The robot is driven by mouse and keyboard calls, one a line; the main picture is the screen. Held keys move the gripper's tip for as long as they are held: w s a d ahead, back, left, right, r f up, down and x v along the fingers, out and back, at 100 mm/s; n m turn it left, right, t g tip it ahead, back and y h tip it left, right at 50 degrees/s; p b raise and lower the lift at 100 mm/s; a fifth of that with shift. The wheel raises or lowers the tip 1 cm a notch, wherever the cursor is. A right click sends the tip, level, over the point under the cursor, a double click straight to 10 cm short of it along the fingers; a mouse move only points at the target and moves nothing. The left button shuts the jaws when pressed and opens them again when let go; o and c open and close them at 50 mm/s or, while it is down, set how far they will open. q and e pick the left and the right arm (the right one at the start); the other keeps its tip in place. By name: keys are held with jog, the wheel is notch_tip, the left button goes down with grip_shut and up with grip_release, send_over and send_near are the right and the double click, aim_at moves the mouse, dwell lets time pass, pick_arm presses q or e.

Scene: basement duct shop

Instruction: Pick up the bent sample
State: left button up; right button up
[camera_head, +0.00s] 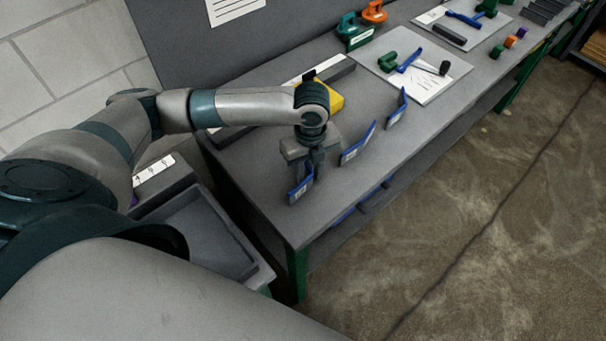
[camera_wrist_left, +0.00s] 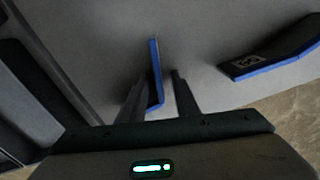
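Three dark samples with blue edges and pale labels stand on the grey bench. The nearest sample (camera_head: 301,189) is below and beside my left gripper (camera_head: 313,165). In the left wrist view this nearest sample (camera_wrist_left: 155,68) lies between the two fingers of my left gripper (camera_wrist_left: 158,90), which are apart, with a gap on each side. Its blue edge bends near its lower end. The middle sample (camera_head: 358,144) also shows in the left wrist view (camera_wrist_left: 272,58), with a clear bend. The far sample (camera_head: 397,110) looks bent too. My right gripper is not in view.
The grey bench (camera_head: 260,190) ends in a front edge above the concrete floor. A grey tray (camera_head: 235,250) sits at the near left. A yellow object (camera_head: 335,97) is behind my left wrist. A white sheet (camera_head: 428,86) with small parts lies further along the bench.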

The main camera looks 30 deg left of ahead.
pick_arm(q)
jog(key=shift+c, duration=0.7)
grip_shut()
jog(key=shift+r+b, duration=0.45)
jog(key=shift+r, duration=0.45)
jog(key=shift+w+d+r+b, duration=0.15)
jog(key=shift+r+b, duration=0.1)
jog(key=shift+r, duration=0.35)
jog(key=shift+w+d+r+b, duration=0.1)
jog(key=shift+r+b, duration=0.15)
jog(key=shift+r, duration=0.35)
jog(key=w+d+r+b, duration=0.3)
jog(key=w+d+r, duration=0.3)
jog(key=w, duration=0.3)
jog(key=shift+d+r, duration=0.2)
jog(key=shift+r, duration=0.25)
